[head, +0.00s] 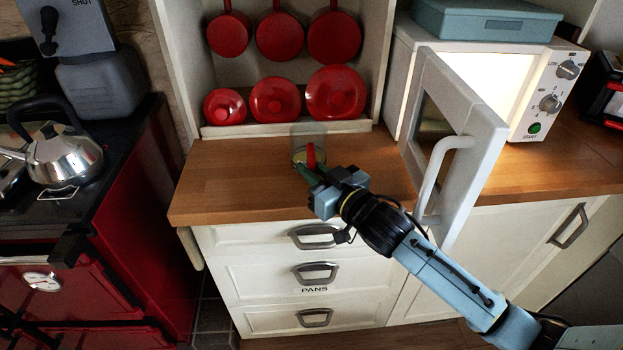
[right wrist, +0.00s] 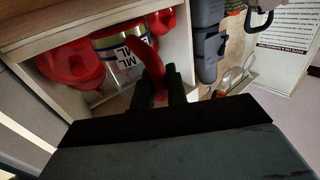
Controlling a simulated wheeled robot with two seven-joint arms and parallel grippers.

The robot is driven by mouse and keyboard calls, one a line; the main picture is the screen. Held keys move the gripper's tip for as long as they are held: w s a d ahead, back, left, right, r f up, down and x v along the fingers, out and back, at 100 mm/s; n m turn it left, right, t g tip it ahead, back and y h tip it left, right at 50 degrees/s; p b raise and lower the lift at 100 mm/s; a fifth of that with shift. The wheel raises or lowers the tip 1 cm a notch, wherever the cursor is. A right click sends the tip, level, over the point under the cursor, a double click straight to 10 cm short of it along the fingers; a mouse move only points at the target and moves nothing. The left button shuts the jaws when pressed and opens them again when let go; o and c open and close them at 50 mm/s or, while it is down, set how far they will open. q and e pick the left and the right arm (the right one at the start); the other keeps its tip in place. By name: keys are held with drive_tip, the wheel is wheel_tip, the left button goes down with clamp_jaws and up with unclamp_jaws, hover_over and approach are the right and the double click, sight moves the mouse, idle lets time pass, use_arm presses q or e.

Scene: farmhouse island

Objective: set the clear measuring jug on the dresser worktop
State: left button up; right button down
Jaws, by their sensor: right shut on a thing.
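The clear measuring jug (head: 309,141) is at the wooden dresser worktop (head: 240,175), in front of the shelf with the red pans. It looks upright in the head view, but I cannot tell whether its base touches the wood. My right gripper (head: 308,172) is shut on the jug's red handle, on the near side of the jug. In the right wrist view the jug (right wrist: 118,52) shows ML markings, and its red handle runs down between the dark fingers (right wrist: 160,88). My left gripper is not in view.
Red pans (head: 275,98) fill the shelf behind the jug. The open door (head: 458,150) of the lit microwave (head: 500,80) stands over the worktop to the right. A red stove with a kettle (head: 62,155) is at the left. The worktop left of the jug is bare.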

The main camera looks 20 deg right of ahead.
wheel_tip(320, 180, down, 2)
drive_tip(key=shift+r, duration=0.1)
drive_tip(key=c, duration=1.8)
unclamp_jaws()
drive_tip(key=shift+f, duration=0.3)
drive_tip(key=shift+c, duration=0.2)
drive_tip(key=o, duration=0.4)
drive_tip(key=shift+o, duration=0.2)
drive_tip(key=shift+r, duration=0.1)
